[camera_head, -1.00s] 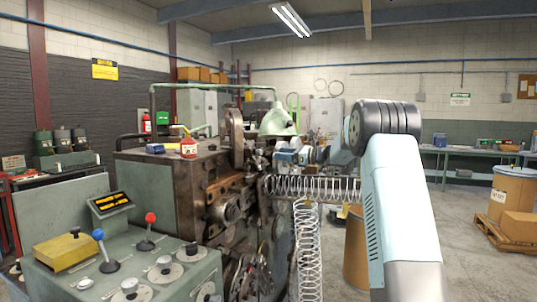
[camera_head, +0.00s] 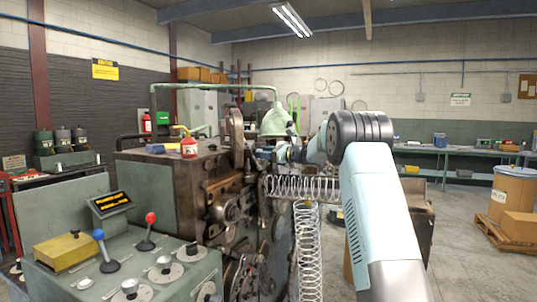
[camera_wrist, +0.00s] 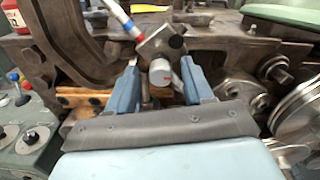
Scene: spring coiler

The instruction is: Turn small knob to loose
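A small whitish knob (camera_wrist: 160,72) with a short red mark shows in the wrist view, in front of a grey metal plate (camera_wrist: 163,43) on the machine. My gripper (camera_wrist: 160,68) is open, with one blue finger on each side of the knob. Gaps show between the fingers and the knob, and I see no clear contact. I cannot read any loose or tight marking at the knob. In the head view my arm reaches toward the far side of the coiler machine (camera_head: 175,185). The knob is too small to pick out there.
A rod with blue, white and red bands (camera_wrist: 124,20) slants just above the knob. Pulleys (camera_wrist: 300,105) stand at right. A coiled spring (camera_head: 308,250) hangs beside the machine. The control panel (camera_head: 75,280) carries levers and several knobs at lower left.

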